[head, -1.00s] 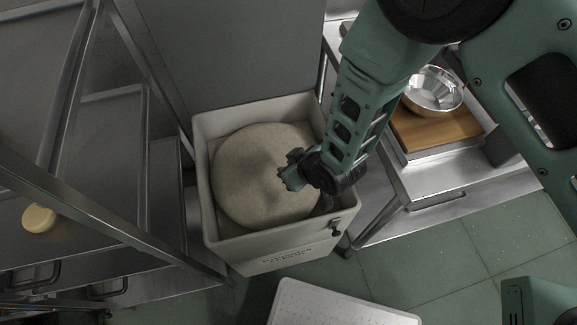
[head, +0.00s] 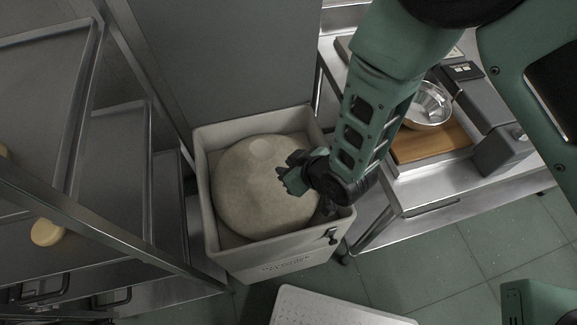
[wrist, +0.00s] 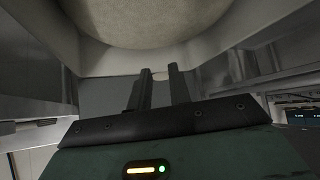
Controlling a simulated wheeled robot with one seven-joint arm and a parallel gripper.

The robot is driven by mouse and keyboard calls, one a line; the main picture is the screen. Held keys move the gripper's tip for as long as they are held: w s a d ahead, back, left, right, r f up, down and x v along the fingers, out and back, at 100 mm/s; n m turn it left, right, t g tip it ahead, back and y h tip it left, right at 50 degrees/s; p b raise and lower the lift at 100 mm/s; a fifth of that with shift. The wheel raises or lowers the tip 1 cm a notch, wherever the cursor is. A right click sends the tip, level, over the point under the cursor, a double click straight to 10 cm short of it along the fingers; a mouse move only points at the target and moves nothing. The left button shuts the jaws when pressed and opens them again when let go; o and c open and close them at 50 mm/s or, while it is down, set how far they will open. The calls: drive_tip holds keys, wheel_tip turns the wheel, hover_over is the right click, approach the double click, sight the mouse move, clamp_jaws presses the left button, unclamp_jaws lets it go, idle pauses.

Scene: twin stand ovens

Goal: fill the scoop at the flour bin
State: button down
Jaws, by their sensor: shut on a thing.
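The flour bin (head: 203,200) is a pale open-topped box with a rounded heap of flour (head: 240,195) inside. My gripper (head: 285,180) is over the right half of the heap, inside the bin's outline. The rest of the scoop is not clearly seen.
A steel rack with trays (head: 120,140) stands close on the left, with a pale round piece (head: 46,232) on it. On the right a steel table holds a wooden board (head: 430,143) and a metal bowl (head: 430,104). A white perforated surface (head: 330,305) is at the front.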

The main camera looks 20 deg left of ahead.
drive_tip(key=shift+r+p, duration=1.25)
drive_tip(key=shift+r, duration=0.95)
